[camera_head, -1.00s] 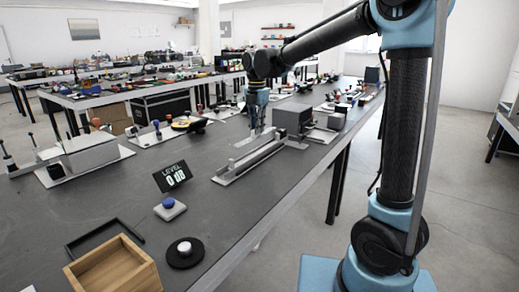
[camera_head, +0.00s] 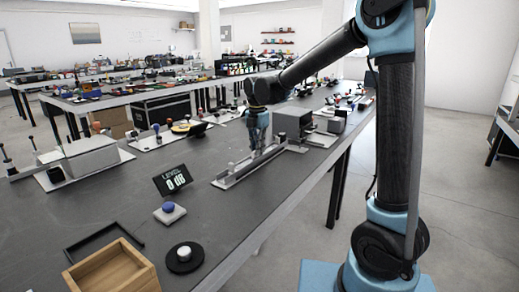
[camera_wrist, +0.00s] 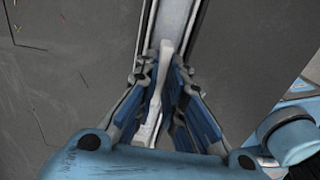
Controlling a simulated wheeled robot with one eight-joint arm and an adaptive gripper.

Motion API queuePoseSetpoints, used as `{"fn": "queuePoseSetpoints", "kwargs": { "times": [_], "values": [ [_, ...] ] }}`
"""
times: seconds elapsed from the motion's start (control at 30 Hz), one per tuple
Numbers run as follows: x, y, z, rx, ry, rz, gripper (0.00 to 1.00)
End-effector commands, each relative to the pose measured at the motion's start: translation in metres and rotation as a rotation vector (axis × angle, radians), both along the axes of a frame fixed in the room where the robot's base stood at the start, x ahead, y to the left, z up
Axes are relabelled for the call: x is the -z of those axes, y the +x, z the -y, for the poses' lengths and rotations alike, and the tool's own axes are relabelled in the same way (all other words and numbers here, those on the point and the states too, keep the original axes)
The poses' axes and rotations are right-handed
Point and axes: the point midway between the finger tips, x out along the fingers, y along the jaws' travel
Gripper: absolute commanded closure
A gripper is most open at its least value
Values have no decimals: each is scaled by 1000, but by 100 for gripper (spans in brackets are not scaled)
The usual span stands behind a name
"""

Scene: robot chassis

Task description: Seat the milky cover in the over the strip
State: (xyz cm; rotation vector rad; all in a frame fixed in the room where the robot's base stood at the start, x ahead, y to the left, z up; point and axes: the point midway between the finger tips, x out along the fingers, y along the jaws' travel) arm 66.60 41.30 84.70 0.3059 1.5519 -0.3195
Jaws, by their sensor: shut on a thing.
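The long grey channel (camera_head: 240,172) lies on a base plate on the dark bench, near its right edge. My gripper (camera_head: 257,149) points down over the far part of this channel. In the wrist view my gripper (camera_wrist: 162,68) has its blue-padded fingers closed about a pale, narrow piece, which looks like the milky cover (camera_wrist: 165,58). The channel (camera_wrist: 178,18) runs away beyond the fingertips, in line with the piece. The piece is at or just above the channel; I cannot tell whether it touches. The strip cannot be made out.
A grey box (camera_head: 293,121) stands just beyond the channel.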

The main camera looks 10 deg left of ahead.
Motion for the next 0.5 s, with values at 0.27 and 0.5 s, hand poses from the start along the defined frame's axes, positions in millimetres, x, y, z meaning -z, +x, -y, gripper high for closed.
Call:
{"fn": "queuePoseSetpoints", "kwargs": {
  "times": [0.27, 0.5],
  "values": [
    [0, 0, 0, 0, 0, 0, 70],
    [-2, 0, 0, 0, 0, 0, 70]
  ]
}}
